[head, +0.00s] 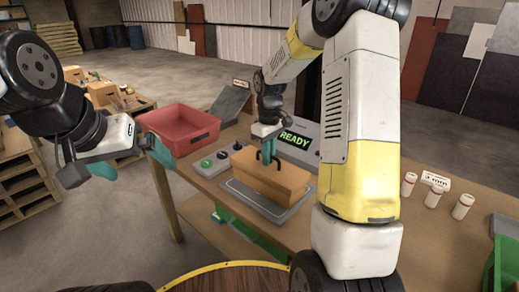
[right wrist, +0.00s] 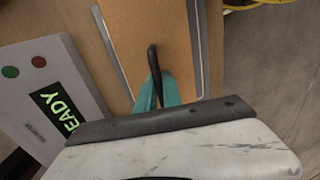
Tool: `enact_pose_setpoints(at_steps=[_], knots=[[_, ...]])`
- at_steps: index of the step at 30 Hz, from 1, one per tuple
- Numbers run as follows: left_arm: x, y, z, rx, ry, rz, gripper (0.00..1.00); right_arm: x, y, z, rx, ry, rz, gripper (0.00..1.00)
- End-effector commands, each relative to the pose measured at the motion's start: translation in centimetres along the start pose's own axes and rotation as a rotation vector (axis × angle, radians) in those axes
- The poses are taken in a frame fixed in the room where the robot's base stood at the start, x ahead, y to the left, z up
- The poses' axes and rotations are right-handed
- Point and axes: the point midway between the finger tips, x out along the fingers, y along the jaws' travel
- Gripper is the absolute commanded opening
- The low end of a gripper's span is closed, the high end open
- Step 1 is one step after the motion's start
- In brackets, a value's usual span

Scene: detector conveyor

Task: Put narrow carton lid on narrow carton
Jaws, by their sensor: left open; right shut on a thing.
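The narrow carton (head: 265,187) is a long brown box standing on a grey plate on the table. Its brown lid (right wrist: 135,32), with a dark loop handle, is over the carton's top. I cannot tell whether it sits fully down. My right gripper (head: 268,155) is shut on the lid's handle, and its teal fingers (right wrist: 158,92) close around the loop in the right wrist view. My left gripper (head: 132,163) is open and empty at the left, beside the red bin and apart from the carton.
A red bin (head: 180,142) stands at the table's left corner. A panel reading READY (head: 296,139) is behind the carton, and a button box (head: 214,162) is left of it. Several white bottles (head: 409,184) stand at the right, near a green crate (head: 507,262).

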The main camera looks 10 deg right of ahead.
Motion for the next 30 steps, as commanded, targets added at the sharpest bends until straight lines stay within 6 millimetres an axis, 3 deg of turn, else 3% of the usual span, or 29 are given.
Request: enact_pose_setpoints(at_steps=[26, 27, 30], knots=[[0.00, 0.00, 0.00, 0.000, 0.000, 0.000, 1.00, 0.94, 0.01, -0.01, 0.000, 0.001, 0.001, 0.00], [0.00, 0.00, 0.00, 0.000, 0.000, 0.000, 1.00, 0.94, 0.01, -0.01, 0.000, 0.001, 0.000, 0.16], [0.00, 0.00, 0.00, 0.000, 0.000, 0.000, 1.00, 0.94, 0.01, -0.01, 0.000, 0.001, 0.000, 0.35]])
